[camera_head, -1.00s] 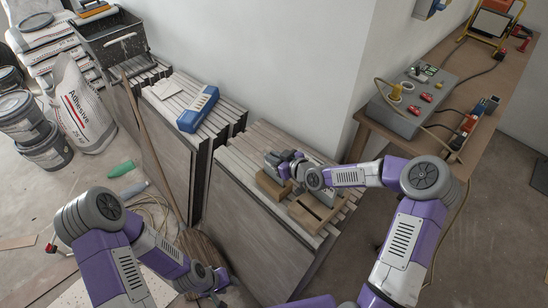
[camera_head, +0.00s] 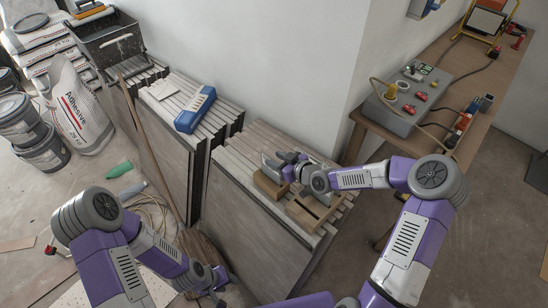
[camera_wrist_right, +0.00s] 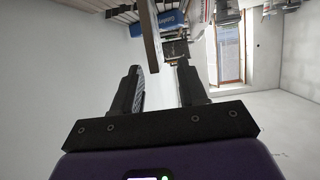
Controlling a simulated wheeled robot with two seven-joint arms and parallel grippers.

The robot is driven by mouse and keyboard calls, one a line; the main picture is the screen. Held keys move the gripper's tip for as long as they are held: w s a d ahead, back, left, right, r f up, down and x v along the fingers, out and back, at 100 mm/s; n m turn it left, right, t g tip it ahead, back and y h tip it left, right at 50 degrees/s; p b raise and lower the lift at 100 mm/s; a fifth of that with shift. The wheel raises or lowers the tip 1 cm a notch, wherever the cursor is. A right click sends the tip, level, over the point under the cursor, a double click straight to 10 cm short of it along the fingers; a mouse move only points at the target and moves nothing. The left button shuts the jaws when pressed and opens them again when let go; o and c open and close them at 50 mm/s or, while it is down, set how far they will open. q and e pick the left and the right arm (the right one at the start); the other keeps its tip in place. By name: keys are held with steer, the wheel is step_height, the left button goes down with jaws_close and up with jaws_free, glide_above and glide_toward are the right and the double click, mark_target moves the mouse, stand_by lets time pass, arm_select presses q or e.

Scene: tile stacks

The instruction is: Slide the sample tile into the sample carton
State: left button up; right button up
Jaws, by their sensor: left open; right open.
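The sample tile appears to be the thin grey plate (camera_head: 271,169) standing upright at a brown block (camera_head: 268,189) on the right-hand tile stack. The sample carton appears to be the brown box with a dark slot (camera_head: 310,211), nearer me on the same stack. My right gripper (camera_head: 277,161) is open by the tile; in its wrist view the gap between its fingers (camera_wrist_right: 160,78) is empty. My left gripper (camera_head: 217,290) is open, low at the front, away from both.
A blue box (camera_head: 195,110) lies on the left tile stack. A white wall (camera_head: 290,60) rises behind the stacks. A wooden bench (camera_head: 470,125) with a grey socket box (camera_head: 400,112) stands at right. An adhesive bag (camera_head: 82,115) and buckets (camera_head: 40,145) stand at left.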

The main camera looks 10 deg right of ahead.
steer(key=shift+p+v, duration=0.65)
steer(key=shift+v, duration=0.85)
steer(key=p+v, duration=0.3)
steer(key=v, duration=0.5)
steer(key=s+a+f+m+g+p, duration=0.2)
steer(key=s+a+f+m+g, duration=0.4)
steer(key=s+a+f, duration=0.4)
steer(key=s+f+m+g+h+p, duration=0.1)
steer(key=s+f+m+g+h, duration=0.2)
steer(key=s+f, duration=0.4)
steer(key=s+g, duration=0.1)
steer(key=s, duration=0.3)
steer(key=shift+s+d+g, duration=0.3)
steer(key=shift+s, duration=0.1)
